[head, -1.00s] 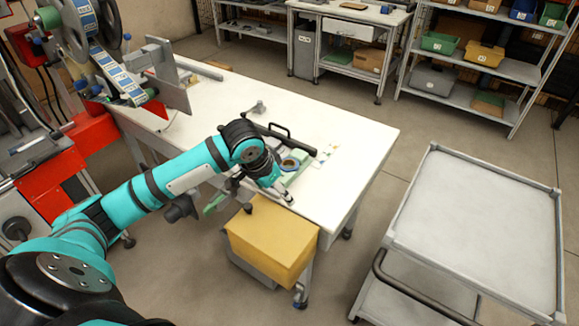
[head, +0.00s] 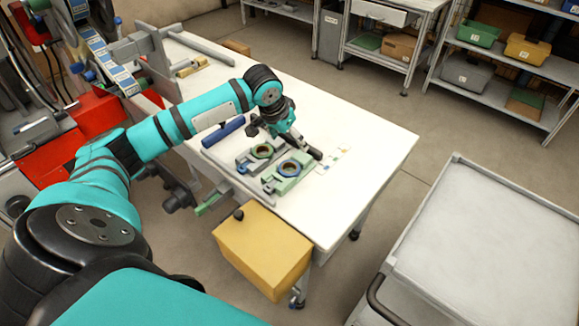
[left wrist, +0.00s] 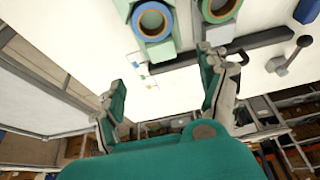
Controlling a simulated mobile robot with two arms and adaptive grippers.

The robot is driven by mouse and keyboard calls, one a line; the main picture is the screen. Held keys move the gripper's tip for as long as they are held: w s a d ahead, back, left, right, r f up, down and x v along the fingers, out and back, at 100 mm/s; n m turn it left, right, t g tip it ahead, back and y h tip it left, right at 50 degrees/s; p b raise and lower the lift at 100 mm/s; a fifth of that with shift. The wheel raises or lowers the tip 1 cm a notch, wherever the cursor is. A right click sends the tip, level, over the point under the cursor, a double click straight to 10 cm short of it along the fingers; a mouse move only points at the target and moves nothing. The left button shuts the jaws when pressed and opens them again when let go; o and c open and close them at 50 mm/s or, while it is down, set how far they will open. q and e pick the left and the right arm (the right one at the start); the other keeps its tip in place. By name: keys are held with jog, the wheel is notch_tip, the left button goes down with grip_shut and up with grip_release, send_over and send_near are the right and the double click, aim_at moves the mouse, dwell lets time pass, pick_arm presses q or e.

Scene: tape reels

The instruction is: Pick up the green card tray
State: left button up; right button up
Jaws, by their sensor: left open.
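I cannot tell for certain which green piece is the card tray. My left gripper (head: 292,140) is open and empty above the table, behind the trays. Its spread fingers (left wrist: 165,78) show in the wrist view. My right gripper is not in view.
A dark bar (left wrist: 235,47) lies beside the trays. A blue cylinder (head: 223,132) lies left of them. A yellow box (head: 262,250) is at the table's front edge. A grey cart (head: 490,250) stands right. The table's right part (head: 375,150) is mostly clear.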

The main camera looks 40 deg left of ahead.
aim_at(299, 159)
pick_arm(q)
jog(key=x, duration=0.6)
jog(key=shift+w+f, duration=0.2)
jog(key=shift+f, duration=0.4)
jog(key=p+x, duration=0.1)
jog(key=x, duration=0.3)
jog(key=shift+f, duration=0.45)
jog(key=c, duration=1.4)
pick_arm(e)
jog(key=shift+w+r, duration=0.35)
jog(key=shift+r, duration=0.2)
pick_arm(q)
jog(key=shift+r, duration=0.1)
